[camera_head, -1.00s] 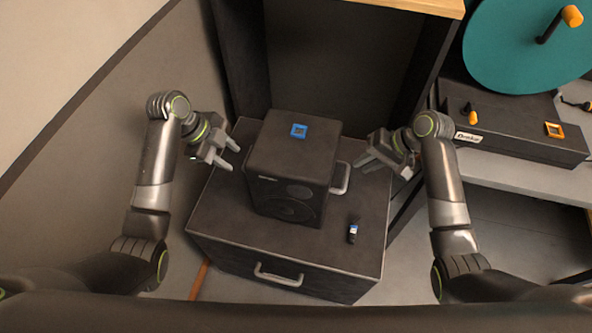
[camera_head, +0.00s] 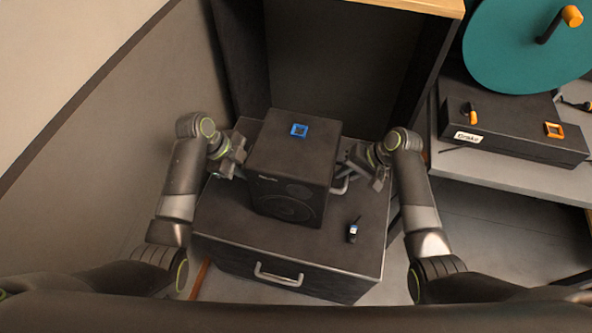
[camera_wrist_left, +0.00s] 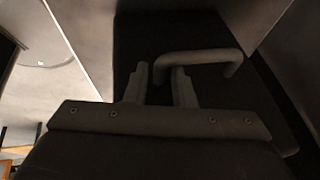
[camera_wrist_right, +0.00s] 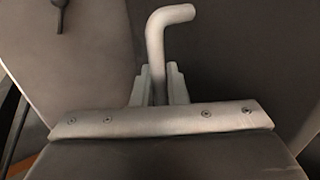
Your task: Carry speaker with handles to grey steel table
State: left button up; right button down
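The black speaker (camera_head: 292,158) stands upright on a dark case, with a blue square frame on its top. My left gripper (camera_head: 234,160) is at its left side. In the right wrist view, the fingers (camera_wrist_right: 158,85) are shut around the right handle (camera_wrist_right: 160,40). A light grey table top (camera_head: 510,180) is at the right; I cannot tell whether it is steel.
The dark case (camera_head: 240,240) has a front handle and carries a small dark object (camera_head: 353,230) in front of the speaker. A black box (camera_head: 510,130) and a teal disc (camera_head: 525,45) are at the grey table. A wooden-topped unit (camera_head: 420,6) stands behind.

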pick_arm(q)
grip_shut()
jog(key=shift+a, duration=0.1)
dwell(1.1)
jog(key=shift+w+r, duration=0.15)
